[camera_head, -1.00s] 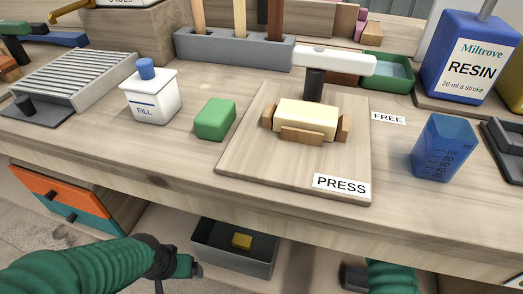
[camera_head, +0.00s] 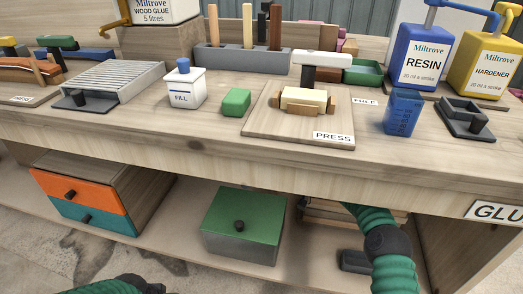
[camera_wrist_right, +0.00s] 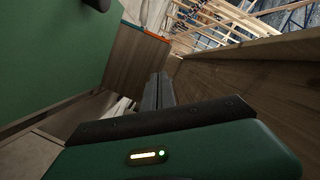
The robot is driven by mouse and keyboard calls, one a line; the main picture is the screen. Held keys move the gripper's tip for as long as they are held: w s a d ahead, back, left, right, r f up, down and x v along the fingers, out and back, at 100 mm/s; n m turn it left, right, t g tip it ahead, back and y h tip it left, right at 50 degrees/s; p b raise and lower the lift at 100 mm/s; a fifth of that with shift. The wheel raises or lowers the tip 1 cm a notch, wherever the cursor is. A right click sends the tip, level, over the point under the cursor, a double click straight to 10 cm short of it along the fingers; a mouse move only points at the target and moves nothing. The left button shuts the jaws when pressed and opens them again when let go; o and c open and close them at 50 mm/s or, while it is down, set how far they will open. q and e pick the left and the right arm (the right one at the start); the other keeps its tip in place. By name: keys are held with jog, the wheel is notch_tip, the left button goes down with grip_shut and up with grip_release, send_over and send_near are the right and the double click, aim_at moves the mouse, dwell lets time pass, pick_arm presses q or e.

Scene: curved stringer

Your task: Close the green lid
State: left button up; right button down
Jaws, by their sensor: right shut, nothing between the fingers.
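The green lid (camera_head: 252,208) lies flat on top of the grey box (camera_head: 240,248) on the lower shelf, covering its opening. Its black knob (camera_head: 239,225) is near the front edge. In the right wrist view, a large green surface (camera_wrist_right: 45,55) with a dark knob at its upper edge fills the left; it looks like the lid. My right gripper (camera_wrist_right: 158,92) is shut and empty, apart from that surface. In the head view its fingers are hidden under the bench.
An orange and teal drawer unit (camera_head: 85,203) stands left of the box. Stacked boards (camera_head: 325,212) and a dark block (camera_head: 355,262) are to its right. The bench's front edge (camera_head: 250,165) overhangs the shelf. Bench-top items stand above.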

jog(key=s+a+f+n, duration=0.1)
jog(key=s+f+n, duration=0.1)
jog(key=s+f, duration=0.15)
jog(key=n+t, duration=0.1)
jog(key=n, duration=0.1)
send_over(246, 231)
jog(key=shift+h, duration=0.4)
jog(key=f, duration=0.4)
jog(key=shift+w+d+f, duration=0.15)
jog(key=shift+w+f, duration=0.15)
jog(key=shift+w, duration=0.1)
pick_arm(q)
jog(key=shift+s+a+f+b, duration=0.1)
jog(key=shift+s+f+b, duration=0.05)
jog(key=shift+s+b, duration=0.3)
pick_arm(e)
jog(key=shift+s+f, duration=0.25)
jog(key=shift+f, duration=0.25)
jog(key=shift+s+f, duration=0.2)
jog(key=shift+f, duration=0.3)
